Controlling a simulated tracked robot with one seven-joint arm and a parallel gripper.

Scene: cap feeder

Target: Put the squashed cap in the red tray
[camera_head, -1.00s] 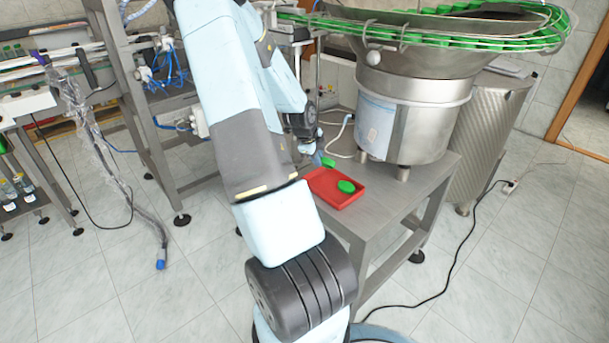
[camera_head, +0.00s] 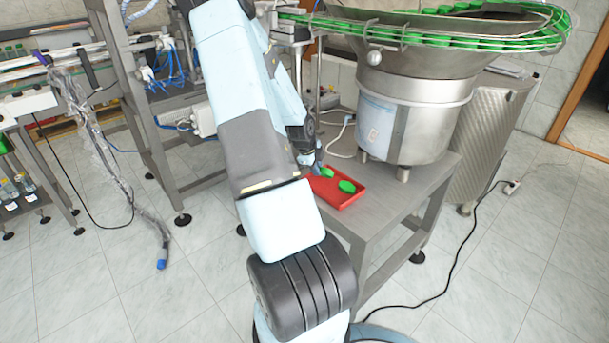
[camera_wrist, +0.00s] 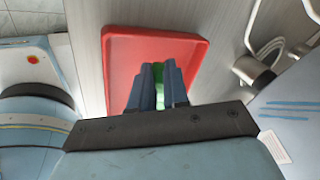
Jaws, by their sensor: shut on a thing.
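My gripper (camera_wrist: 158,82) is shut on a green cap, with its fingers over the red tray (camera_wrist: 190,40). A little green of the cap shows between the fingers in the wrist view (camera_wrist: 158,100). In the head view the held cap (camera_head: 327,173) shows at the fingertips, low over the back left part of the red tray (camera_head: 346,204). Its shape is too small to judge, and I cannot tell whether it touches the tray floor. Another green cap (camera_head: 347,187) lies in the tray, in front and to the right.
The tray stands on a grey metal table (camera_head: 385,205). A steel bowl feeder (camera_head: 410,110) with green caps on its rim rises behind and right of the tray. A white cable (camera_head: 343,130) lies behind the tray. A metal frame stands left of the table.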

